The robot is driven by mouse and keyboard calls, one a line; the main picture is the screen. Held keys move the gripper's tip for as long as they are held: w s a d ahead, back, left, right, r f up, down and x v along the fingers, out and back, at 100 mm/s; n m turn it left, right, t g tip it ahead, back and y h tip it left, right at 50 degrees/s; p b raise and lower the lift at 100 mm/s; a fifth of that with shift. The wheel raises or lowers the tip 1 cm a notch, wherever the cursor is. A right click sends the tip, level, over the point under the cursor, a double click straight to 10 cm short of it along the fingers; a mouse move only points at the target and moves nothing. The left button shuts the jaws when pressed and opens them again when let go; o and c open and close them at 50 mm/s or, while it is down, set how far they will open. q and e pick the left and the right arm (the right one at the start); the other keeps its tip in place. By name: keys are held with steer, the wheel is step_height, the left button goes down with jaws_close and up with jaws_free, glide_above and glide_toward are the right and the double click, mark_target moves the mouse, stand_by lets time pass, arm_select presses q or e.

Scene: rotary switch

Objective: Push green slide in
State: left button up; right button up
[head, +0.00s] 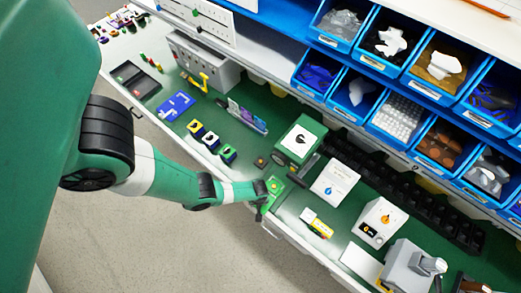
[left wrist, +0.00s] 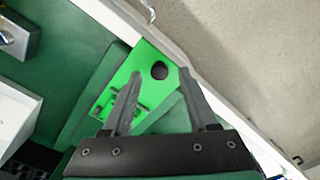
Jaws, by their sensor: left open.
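The green slide (left wrist: 148,62) is a bright green flat plate with a round black spot and several small cut-outs, seen in the left wrist view. It lies close to the white front edge of the bench. In the head view the slide (head: 276,185) shows as a small bright green patch. My left gripper (left wrist: 160,73) is open, with its fingers apart over the plate on both sides of the black spot. I cannot tell whether the fingers touch it. In the head view my left gripper (head: 263,197) is at the bench's front edge. My right gripper is out of view.
A green box with a white label (head: 299,139) stands behind the slide. White boxes (head: 335,184) and an orange-knobbed box (head: 379,221) stand to the right. Blue bins (head: 398,117) line the back. The aisle floor (head: 190,240) in front is clear.

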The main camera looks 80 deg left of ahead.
arm_select(q)
step_height(320, 180, down, 2)
steer(key=shift+b, duration=0.5)
jaws_close()
stand_by(1.1)
